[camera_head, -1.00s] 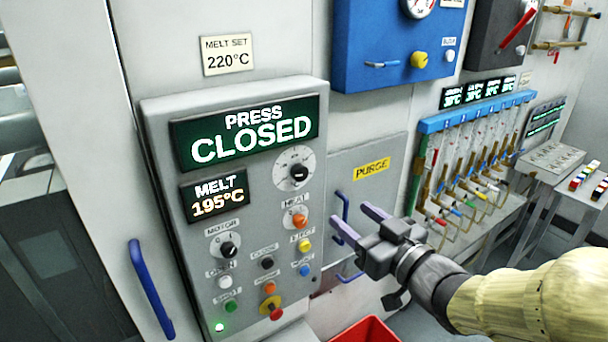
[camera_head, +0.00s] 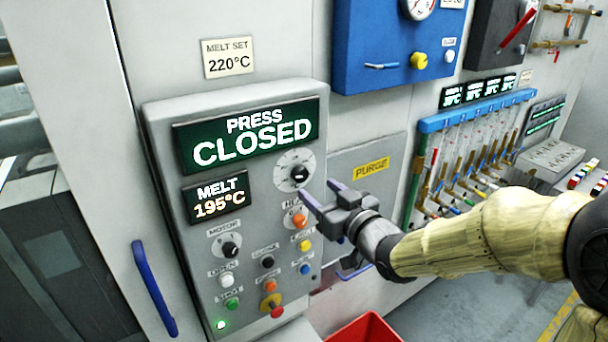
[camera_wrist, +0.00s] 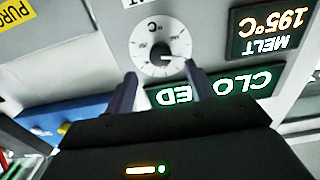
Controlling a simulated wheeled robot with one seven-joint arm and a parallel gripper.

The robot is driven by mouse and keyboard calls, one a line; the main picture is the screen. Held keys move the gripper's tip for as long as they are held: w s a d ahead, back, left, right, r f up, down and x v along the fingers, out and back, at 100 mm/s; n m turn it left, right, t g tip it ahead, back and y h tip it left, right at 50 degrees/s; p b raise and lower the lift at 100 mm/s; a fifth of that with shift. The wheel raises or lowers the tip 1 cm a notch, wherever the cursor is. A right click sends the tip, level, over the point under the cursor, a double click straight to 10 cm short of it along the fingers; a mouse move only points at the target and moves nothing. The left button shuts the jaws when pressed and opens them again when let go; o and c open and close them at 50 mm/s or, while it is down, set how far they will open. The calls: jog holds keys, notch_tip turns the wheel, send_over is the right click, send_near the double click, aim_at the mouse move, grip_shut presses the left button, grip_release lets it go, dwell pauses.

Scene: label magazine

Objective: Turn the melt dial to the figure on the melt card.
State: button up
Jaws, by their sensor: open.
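The melt dial (camera_head: 299,174) is a black knob on a round white scale, on the grey control panel below the press display. In the wrist view the dial (camera_wrist: 161,55) lies ahead, between and beyond my fingertips. Its fine scale figures are too small to read surely. The melt card (camera_head: 228,58) above the panel reads "MELT SET 220°C". The melt display (camera_head: 217,198) reads 195°C; it shows upside down in the wrist view (camera_wrist: 275,32). My gripper (camera_head: 322,194) is open and empty, its fingers just right of and below the dial, apart from the knob.
The press display (camera_head: 246,136) reads "PRESS CLOSED". A purge guard with a blue handle is to the right. A red bin (camera_head: 365,330) stands below.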

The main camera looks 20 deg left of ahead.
aim_at(303, 177)
jog(key=p+x, duration=0.2)
jog(key=x, duration=0.5)
jog(key=c, duration=1)
